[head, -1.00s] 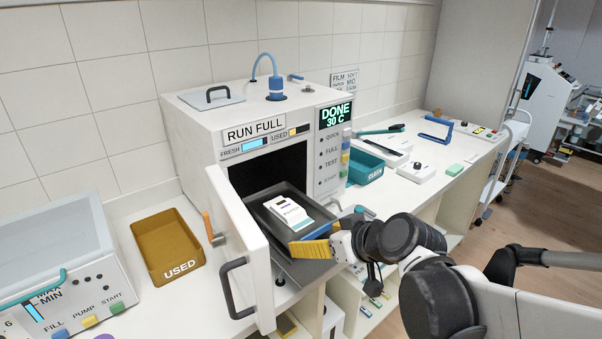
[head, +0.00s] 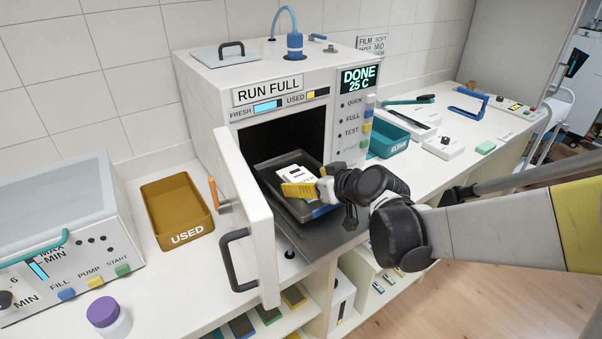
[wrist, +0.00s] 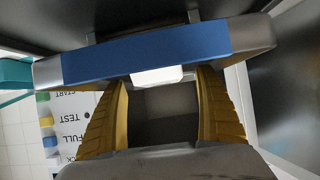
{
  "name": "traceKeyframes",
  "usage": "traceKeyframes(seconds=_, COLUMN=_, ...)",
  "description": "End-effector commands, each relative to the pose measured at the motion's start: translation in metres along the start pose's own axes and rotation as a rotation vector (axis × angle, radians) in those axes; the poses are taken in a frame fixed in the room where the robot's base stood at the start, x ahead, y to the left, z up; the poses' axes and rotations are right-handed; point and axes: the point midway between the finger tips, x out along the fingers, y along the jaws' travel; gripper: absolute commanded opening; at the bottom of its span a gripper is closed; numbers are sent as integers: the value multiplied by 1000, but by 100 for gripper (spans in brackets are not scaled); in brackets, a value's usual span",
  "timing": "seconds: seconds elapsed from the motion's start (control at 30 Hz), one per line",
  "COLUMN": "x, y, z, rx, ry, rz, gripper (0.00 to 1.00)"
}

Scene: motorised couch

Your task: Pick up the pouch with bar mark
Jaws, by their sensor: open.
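The white pouch (head: 292,172) lies in the dark tray (head: 290,207) in the open mouth of the steriliser. It bears a dark bar and some print, partly hidden by my gripper. My gripper (head: 290,190), with yellow fingers, is over the tray close to the pouch's near side. In the wrist view the yellow fingers (wrist: 162,82) are spread apart. A white piece (wrist: 157,76), which seems to be part of the pouch, shows beyond the tips below the tray's blue edge (wrist: 150,52). I cannot tell whether the fingers touch anything.
The steriliser door (head: 247,215) stands open at the left, its dark handle (head: 232,260) sticking out. The display (head: 359,79) reads DONE 25 C. A brown USED bin (head: 177,212) is left of the door; a teal CLEAN bin (head: 389,137) stands right of the machine.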

Motion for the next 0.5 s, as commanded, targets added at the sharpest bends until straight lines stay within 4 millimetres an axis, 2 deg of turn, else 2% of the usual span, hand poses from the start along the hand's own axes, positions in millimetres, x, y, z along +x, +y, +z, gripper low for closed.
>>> traceKeyframes(seconds=0.03, x=10, y=0, z=2, rx=0, ry=0, rz=-1, gripper=83)
traceKeyframes(seconds=0.1, x=15, y=0, z=1, rx=0, ry=0, rz=-1, gripper=83)
traceKeyframes(seconds=0.3, x=15, y=0, z=-1, rx=0, ry=0, rz=0, gripper=83)
traceKeyframes(seconds=0.37, x=15, y=0, z=-1, rx=0, ry=0, rz=0, gripper=68)
traceKeyframes(seconds=0.5, x=15, y=0, z=-1, rx=0, ry=0, rz=0, gripper=27)
